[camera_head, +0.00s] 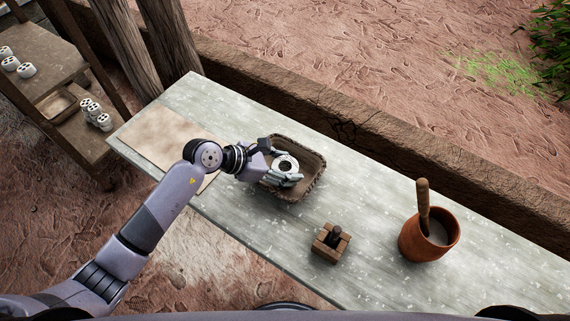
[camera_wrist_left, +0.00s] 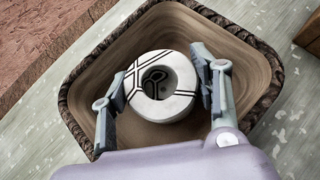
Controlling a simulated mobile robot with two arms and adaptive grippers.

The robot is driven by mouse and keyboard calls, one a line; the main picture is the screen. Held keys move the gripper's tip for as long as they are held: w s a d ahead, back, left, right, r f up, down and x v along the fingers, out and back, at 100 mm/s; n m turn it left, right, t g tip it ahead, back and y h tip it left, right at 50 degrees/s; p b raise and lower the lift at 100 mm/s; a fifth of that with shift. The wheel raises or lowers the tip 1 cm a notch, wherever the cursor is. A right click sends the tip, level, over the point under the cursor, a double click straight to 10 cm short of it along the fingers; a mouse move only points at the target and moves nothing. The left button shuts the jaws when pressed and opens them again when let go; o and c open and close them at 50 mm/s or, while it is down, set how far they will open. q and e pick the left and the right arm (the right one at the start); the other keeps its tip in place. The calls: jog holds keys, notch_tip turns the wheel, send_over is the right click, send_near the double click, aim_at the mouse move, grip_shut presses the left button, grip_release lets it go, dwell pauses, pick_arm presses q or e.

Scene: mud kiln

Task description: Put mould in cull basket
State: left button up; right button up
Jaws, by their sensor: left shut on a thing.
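The white round mould (camera_head: 286,163) has a hole in its middle and black lines on its top. In the left wrist view the mould (camera_wrist_left: 170,102) sits between the two fingers of my left gripper (camera_wrist_left: 155,85). The left gripper (camera_head: 281,166) is shut on it, with a finger on either side. The cull basket (camera_head: 317,176) is a brown squarish basket with a dark woven rim (camera_wrist_left: 272,88). The mould is over the basket's inside, within its rim. I cannot tell whether it touches the basket floor. My right gripper is not in view.
A wooden block with a dark knob (camera_head: 331,243) and a clay pot (camera_head: 424,242) with a wooden handle stand on the grey table (camera_head: 210,108). A tan board (camera_head: 160,140) lies at the left. A shelf (camera_head: 45,75) holds several white pieces. A low mud wall (camera_head: 350,135) runs behind.

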pick_arm(q)
jog(key=shift+f, duration=0.15)
jog(key=o, duration=1.1)
jog(key=shift+c, duration=0.2)
jog(key=b+v, duration=0.2)
jog(key=v, duration=0.9)
jog(key=shift+a, duration=0.1)
jog(key=shift+s+a+r, duration=0.2)
jog(key=shift+a+r, duration=0.05)
jog(key=shift+r, duration=0.2)
